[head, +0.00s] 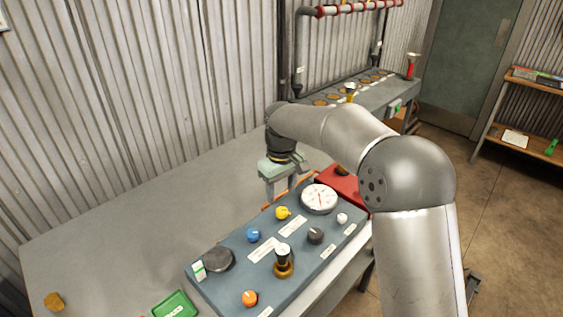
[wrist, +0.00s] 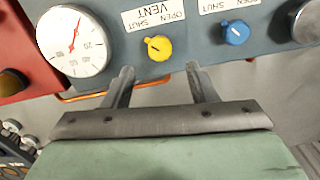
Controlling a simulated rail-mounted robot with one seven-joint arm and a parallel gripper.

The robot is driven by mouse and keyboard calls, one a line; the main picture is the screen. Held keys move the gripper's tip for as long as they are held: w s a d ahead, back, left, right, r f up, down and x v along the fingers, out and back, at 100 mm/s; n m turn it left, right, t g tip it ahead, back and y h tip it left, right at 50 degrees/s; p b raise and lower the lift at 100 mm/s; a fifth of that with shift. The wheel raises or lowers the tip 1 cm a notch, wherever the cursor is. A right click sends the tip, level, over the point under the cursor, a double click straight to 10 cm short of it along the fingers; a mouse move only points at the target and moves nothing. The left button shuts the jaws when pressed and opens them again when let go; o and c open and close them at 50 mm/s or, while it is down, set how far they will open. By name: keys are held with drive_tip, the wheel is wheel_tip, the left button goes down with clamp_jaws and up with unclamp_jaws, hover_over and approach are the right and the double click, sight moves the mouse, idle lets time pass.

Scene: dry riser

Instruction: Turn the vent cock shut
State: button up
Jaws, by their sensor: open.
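The vent cock is a small yellow knob (head: 283,212) on the blue-grey panel (head: 232,236), beside a white label. In the wrist view the yellow knob (wrist: 158,47) sits under a label reading VENT with OPEN and SHUT, seen upside down. My gripper (head: 283,190) is open and empty, just behind the panel's far edge. In the wrist view my gripper (wrist: 160,70) has one finger to each side of the knob's line, with the knob beyond the fingertips, untouched.
A white dial gauge (head: 319,198) and red box (head: 343,184) stand right of the knob. A blue knob (head: 253,235) is to its left; a brass valve (head: 283,264), dark knob (head: 315,235) and orange knob (head: 249,298) are nearer. The grey bench (head: 130,215) is mostly clear at left.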

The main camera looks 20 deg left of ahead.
sight(283, 210)
wheel_tip(283, 210, up, 11)
idle(0.4)
drive_tip(key=s+d+f+m, duration=0.1)
drive_tip(key=s+d+m, duration=0.3)
drive_tip(key=d, duration=0.6)
drive_tip(key=s+d+f+m, duration=0.1)
drive_tip(key=s+d, duration=0.5)
drive_tip(key=d, duration=0.4)
drive_tip(key=s+d+f+m, duration=0.2)
drive_tip(key=s+d+f, duration=0.2)
drive_tip(key=s, duration=0.5)
drive_tip(key=s+d+f+m, duration=0.3)
drive_tip(key=s+d+f, duration=0.2)
drive_tip(key=s+d, duration=0.3)
drive_tip(key=shift+s+d+m, duration=0.15)
drive_tip(key=shift+s+m, duration=0.15)
drive_tip(key=shift+s, duration=0.3)
